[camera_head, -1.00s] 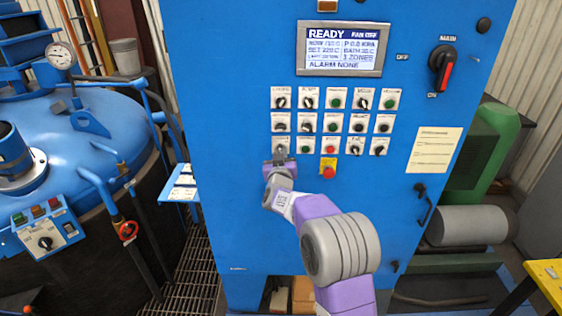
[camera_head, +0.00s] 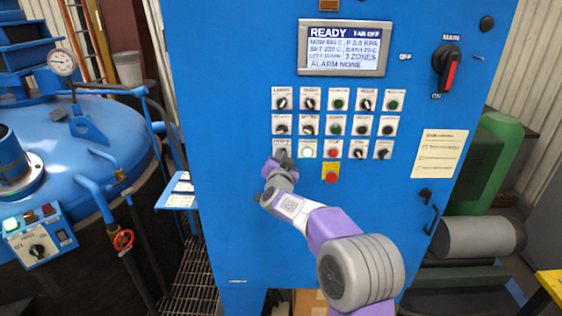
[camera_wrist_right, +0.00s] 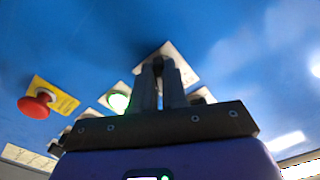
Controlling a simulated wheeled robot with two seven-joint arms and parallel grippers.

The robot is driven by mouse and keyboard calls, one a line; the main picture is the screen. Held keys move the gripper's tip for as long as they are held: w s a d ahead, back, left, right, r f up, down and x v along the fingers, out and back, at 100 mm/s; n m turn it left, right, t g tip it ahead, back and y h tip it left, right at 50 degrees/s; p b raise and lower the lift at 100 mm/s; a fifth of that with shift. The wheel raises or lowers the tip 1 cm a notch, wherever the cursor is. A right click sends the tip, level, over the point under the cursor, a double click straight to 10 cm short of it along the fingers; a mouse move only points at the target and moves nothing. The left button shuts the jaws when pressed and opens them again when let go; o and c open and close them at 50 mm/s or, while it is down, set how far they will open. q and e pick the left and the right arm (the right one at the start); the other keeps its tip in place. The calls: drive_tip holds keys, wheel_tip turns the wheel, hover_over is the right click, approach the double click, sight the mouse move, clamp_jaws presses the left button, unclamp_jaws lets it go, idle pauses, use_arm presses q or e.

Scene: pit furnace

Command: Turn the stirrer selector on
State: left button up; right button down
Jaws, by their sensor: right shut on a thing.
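My right gripper (camera_head: 282,160) is at the selector (camera_head: 281,146) in the lower left of the control panel's switch grid. In the right wrist view its two dark fingers (camera_wrist_right: 159,72) are shut on the selector's black knob (camera_wrist_right: 158,62), in front of a pale label plate. The fingers hide most of the knob, and its label is too small to read surely. The green lamp (camera_head: 307,149) just to its right is lit, and it also glows in the wrist view (camera_wrist_right: 118,101). My left gripper is not in view.
A red emergency button (camera_head: 331,177) on a yellow plate is below and right of the gripper. Other knobs and buttons surround it closely. A display (camera_head: 342,48) reads READY. A black and red main switch (camera_head: 446,68) is at upper right. A blue furnace vessel (camera_head: 90,150) stands left.

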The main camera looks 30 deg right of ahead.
idle(0.5)
drive_tip(key=c, duration=1.2)
unclamp_jaws()
drive_tip(key=shift+o, duration=0.2)
drive_tip(key=shift+s+a, duration=0.1)
drive_tip(key=v, duration=0.7)
drive_tip(key=shift+s+a, duration=0.1)
drive_tip(key=shift+s, duration=0.05)
